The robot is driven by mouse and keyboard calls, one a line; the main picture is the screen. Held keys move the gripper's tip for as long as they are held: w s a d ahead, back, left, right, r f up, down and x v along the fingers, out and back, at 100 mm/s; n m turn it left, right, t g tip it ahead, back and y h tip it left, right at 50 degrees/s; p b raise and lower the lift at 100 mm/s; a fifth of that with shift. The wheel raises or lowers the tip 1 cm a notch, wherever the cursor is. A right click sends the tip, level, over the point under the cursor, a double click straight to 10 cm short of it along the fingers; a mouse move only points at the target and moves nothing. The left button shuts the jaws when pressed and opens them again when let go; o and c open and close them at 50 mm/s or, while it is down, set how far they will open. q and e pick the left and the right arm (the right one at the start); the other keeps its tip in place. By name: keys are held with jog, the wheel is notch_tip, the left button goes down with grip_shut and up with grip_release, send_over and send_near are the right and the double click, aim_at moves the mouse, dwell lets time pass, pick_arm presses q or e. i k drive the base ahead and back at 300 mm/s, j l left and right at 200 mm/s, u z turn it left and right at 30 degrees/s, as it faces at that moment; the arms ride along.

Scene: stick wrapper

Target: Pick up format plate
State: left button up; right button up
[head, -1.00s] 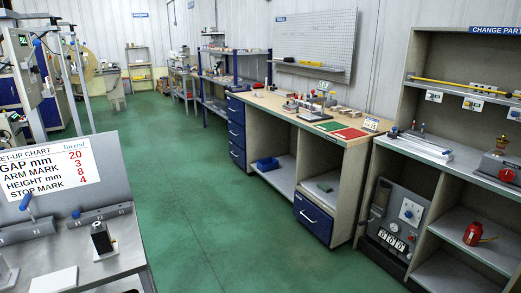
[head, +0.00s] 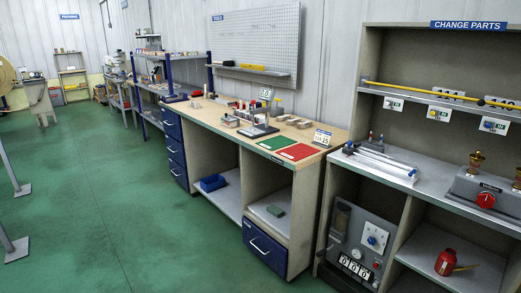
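Neither of my grippers is in view. I cannot pick out the format plate for certain. The change parts rack (head: 408,72) stands at the right, under a blue sign that reads CHANGE PARTS (head: 467,25). Its upper shelf holds a long yellow rod with a black end (head: 430,92) and grey pieces (head: 452,95) behind it, too small to make out. On the counter below lie pale long bars (head: 378,163) and a grey box with a red knob (head: 487,195).
A workbench (head: 215,113) with small tools, a green mat (head: 275,143) and a red mat (head: 299,152) stands left of the rack. A red oil can (head: 446,262) and a gauge panel (head: 352,243) sit low in the rack.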

aim_at(196, 105)
jog(key=i+u, duration=0.45)
jog(key=i, duration=0.3)
jog(key=i+l+u, duration=0.2)
jog(key=i+u, duration=0.25)
jog(key=i, duration=0.25)
jog(key=i+j, duration=0.1)
jog(key=i, duration=0.5)
jog(key=i+z, duration=0.15)
jog(key=i, duration=0.45)
jog(key=i+j, duration=0.2)
jog(key=i, duration=0.4)
jog(key=i+z, duration=0.25)
jog(key=i, duration=0.2)
jog(key=j+z, duration=0.1)
jog(key=z, duration=0.25)
jog(key=i+j+z, duration=0.15)
jog(key=z, duration=0.2)
jog(key=i+j+z, duration=0.15)
jog(key=j, duration=0.2)
jog(key=i+j+z, duration=0.2)
jog(key=j, duration=0.2)
jog(key=i+j+z, duration=0.15)
jog(key=j, duration=0.3)
jog(key=i+j+z, duration=0.15)
jog(key=j, duration=0.25)
